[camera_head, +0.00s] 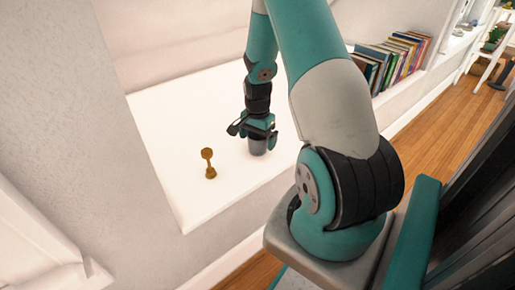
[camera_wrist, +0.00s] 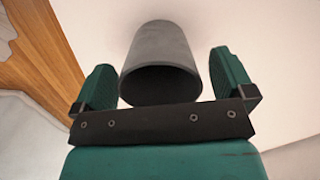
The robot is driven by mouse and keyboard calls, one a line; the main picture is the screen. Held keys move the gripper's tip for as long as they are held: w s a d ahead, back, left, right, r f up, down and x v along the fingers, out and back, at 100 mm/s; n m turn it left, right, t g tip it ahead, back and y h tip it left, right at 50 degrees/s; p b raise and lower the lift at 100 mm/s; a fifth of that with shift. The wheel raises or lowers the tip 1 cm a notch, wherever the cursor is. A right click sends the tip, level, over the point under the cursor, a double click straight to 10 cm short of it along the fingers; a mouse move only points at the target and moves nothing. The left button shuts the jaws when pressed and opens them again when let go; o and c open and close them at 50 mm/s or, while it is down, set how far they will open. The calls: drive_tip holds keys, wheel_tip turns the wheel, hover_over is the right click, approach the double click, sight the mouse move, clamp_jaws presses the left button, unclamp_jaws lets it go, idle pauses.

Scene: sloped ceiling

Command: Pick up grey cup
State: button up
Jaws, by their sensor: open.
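The grey cup (camera_head: 258,147) stands on a white ledge (camera_head: 175,138) in the head view, directly under my gripper (camera_head: 259,133). In the wrist view the cup (camera_wrist: 160,60) is a plain dark grey cylinder with its open mouth toward the camera. My gripper (camera_wrist: 166,88) is open, with one green finger on each side of the cup. A gap shows between each finger and the cup wall, so the fingers appear not to touch it. In the head view the gripper hides the cup's upper part.
A row of books (camera_head: 393,60) stands farther along at the right. The ledge ends at a front edge, with wooden floor (camera_head: 440,122) below.

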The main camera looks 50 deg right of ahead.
drive_tip(key=shift+f, duration=0.55)
drive_tip(key=shift+r, duration=0.1)
drive_tip(key=c, duration=1)
drive_tip(key=shift+r, duration=0.15)
